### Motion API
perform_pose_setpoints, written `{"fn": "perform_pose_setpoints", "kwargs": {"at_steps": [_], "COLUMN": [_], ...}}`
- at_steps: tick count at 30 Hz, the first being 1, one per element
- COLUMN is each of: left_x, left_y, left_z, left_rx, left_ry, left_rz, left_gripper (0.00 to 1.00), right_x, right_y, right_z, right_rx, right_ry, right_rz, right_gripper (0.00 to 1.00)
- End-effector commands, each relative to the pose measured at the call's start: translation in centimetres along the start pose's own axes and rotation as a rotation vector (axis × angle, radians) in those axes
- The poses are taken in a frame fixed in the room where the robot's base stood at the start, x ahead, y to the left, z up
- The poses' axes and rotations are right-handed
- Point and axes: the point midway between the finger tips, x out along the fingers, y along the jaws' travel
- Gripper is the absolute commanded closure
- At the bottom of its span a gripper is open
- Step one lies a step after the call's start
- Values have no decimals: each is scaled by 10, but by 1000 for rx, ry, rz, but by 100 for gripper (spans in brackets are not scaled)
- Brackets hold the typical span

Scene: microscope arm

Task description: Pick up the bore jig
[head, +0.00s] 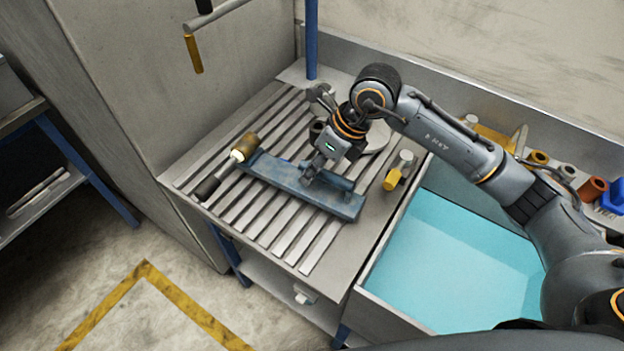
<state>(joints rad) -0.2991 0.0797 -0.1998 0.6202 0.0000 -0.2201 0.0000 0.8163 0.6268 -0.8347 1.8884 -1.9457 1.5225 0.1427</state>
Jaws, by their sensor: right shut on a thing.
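The bore jig, which I take to be the long blue metal piece with a raised block (290,184), lies slantwise on the slatted bench top (222,219) in the head view. My right gripper (313,177) points down at the jig's middle and is shut on its raised part. The fingertips are small and partly hidden against the blue metal. The jig looks to be at the level of the slats; I cannot tell whether it is clear of them. My left gripper is not in view.
A lit torch-like tool (218,174) lies close by the jig's left end. A yellow-handled tool (394,176) stands to the right. A basin of turquoise liquid (450,260) adjoins the bench. A blue post (312,40) rises behind. Several small parts lie at far right.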

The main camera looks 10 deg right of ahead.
Motion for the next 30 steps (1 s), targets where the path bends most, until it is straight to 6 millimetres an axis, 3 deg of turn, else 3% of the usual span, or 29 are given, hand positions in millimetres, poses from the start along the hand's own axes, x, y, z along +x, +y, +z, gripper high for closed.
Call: {"fn": "perform_pose_setpoints", "kwargs": {"at_steps": [9,18,24,30], "left_x": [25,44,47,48], "left_y": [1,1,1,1], "left_z": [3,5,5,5], "left_rx": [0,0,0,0], "left_ry": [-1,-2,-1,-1], "left_rz": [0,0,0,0], "left_gripper": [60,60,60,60], "right_x": [-56,-82,-91,-94], "right_y": [56,114,132,137], "right_z": [-4,-27,-34,-36], "right_rx": [-11,-7,-4,-1], "right_ry": [-12,-9,-7,-6], "right_rz": [-4,0,1,1], "right_gripper": [100,100,100,100]}}
